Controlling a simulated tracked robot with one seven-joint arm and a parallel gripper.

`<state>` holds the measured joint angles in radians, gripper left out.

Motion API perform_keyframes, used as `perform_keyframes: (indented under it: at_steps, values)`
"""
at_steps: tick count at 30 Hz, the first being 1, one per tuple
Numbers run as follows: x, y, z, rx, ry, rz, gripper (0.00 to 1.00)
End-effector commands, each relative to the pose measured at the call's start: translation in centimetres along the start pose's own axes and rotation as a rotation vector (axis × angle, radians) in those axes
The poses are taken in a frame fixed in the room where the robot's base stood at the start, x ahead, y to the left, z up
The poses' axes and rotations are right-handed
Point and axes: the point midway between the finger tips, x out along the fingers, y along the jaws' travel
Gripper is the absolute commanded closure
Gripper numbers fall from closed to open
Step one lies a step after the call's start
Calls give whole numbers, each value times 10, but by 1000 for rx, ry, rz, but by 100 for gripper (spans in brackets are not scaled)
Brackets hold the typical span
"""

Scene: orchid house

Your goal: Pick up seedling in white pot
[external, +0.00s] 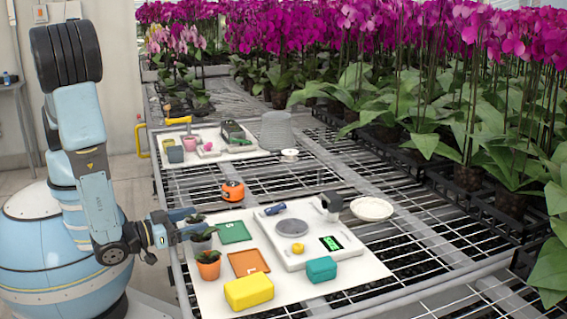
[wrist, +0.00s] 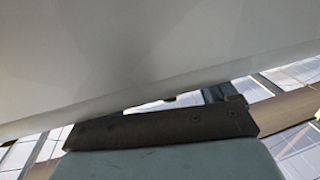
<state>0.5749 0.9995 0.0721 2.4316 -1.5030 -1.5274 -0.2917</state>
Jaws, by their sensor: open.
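Small seedlings stand in a row at the left edge of the white board in the external view. The front one is in an orange pot (external: 208,268). Behind it is a seedling in a greyish pot (external: 201,244). A third seedling (external: 196,218) is farthest back, its pot mostly hidden. I cannot tell for sure which pot is white. My gripper (external: 187,223) is open and points right, close beside the two rear seedlings. I cannot tell whether it touches them. In the wrist view a pale surface and a dark bar fill most of the picture, and no seedling shows.
The white board (external: 215,299) also holds a green tile (external: 233,232), an orange tile (external: 249,262), a yellow box (external: 249,292), a teal box (external: 321,269) and a scale (external: 290,257). An orange device (external: 232,190) sits behind. Orchids crowd the right.

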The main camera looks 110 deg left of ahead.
Motion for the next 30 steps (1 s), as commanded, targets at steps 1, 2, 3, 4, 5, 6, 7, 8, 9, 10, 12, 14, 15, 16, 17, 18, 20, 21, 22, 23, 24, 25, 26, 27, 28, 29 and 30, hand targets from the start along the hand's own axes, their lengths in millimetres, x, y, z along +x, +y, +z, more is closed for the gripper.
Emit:
perform_keyframes:
  at_steps: [1,2,3,4,5,6,7,8,9,10,12,14,15,16,17,18,20,21,22,23,24,25,26,27,28,29,30]
  values:
    - [7,0,0,-1,0,-2,15]
    - [11,0,-1,-1,0,-3,15]
    - [16,0,-1,-1,1,-3,15]
    - [19,1,-1,-1,1,-2,15]
    - [22,1,-1,-1,1,-2,15]
    - [25,0,-1,-1,1,-2,15]
    - [27,0,-1,0,1,-2,15]
    - [28,1,-1,0,1,-1,15]
    - [29,1,-1,0,0,0,15]
    - [29,1,-1,0,0,1,15]
    - [29,1,-1,0,0,1,15]
    - [29,1,-1,0,0,1,15]
    - [29,1,-1,0,0,1,15]
    - [29,1,-1,0,0,1,16]
    - [29,1,-1,0,0,1,19]
    - [29,1,-1,0,0,1,23]
    - [29,1,-1,0,0,1,29]
    - [29,1,-1,0,0,1,32]
    - [29,1,-1,0,0,1,35]
    - [29,1,-1,0,0,1,38]
    - [29,1,-1,0,0,1,42]
    - [29,1,-1,0,0,1,45]
    - [29,1,-1,0,0,1,48]
    - [29,1,-1,0,0,1,52]
    - [29,1,0,0,0,1,54]
    - [29,1,0,0,0,1,57]
    - [29,1,0,0,0,1,61]
